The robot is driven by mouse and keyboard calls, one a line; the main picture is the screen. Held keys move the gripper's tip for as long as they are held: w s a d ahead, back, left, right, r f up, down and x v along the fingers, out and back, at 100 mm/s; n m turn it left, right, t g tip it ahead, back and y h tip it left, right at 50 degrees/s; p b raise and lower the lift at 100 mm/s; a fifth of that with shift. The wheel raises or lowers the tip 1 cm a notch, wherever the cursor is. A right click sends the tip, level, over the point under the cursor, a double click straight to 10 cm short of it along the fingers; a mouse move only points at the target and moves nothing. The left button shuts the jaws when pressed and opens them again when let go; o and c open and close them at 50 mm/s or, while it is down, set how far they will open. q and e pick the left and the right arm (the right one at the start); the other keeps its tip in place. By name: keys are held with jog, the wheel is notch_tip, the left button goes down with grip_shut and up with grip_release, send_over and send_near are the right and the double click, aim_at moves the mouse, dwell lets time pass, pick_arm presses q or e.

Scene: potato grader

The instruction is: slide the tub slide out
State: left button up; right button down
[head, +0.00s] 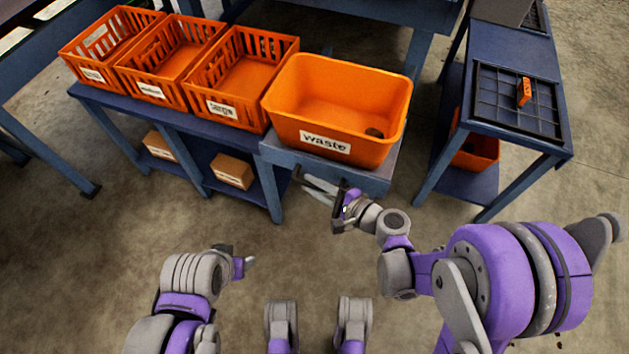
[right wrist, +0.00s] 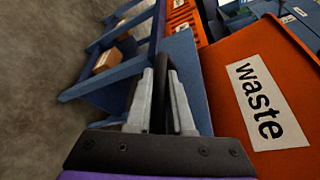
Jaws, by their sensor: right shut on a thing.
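The tub slide (head: 369,183) is a blue-grey platform under the orange waste tub (head: 335,95); its front sticks out past the blue bench. Its blue-grey side also shows in the right wrist view (right wrist: 190,70). The tub stands upright on it, its "waste" label facing me. My right gripper (head: 305,181) is at the slide's front edge, below the label. In the right wrist view its fingers (right wrist: 162,90) are shut on a dark bar, the slide's handle (right wrist: 160,112). My left gripper (head: 244,262) hangs low over the floor, away from the bench; its jaw opening is unclear.
Three slatted orange crates (head: 243,70) stand on the bench left of the tub. Cardboard boxes (head: 232,172) sit on the lower shelf. A blue table (head: 540,130) with a dark grid tray stands to the right. The floor in front is clear.

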jog(key=shift+s+a, duration=0.1)
jog(key=shift+s, duration=0.15)
jog(key=c, duration=0.8)
grip_release()
jog(key=shift+s, duration=0.1)
jog(key=shift+s+d+r, duration=0.15)
jog(key=shift+s+d, duration=0.05)
jog(key=shift+d, duration=0.25)
jog(key=p+v, duration=0.1)
jog(key=v, duration=0.8)
jog(key=shift+s+d, duration=0.25)
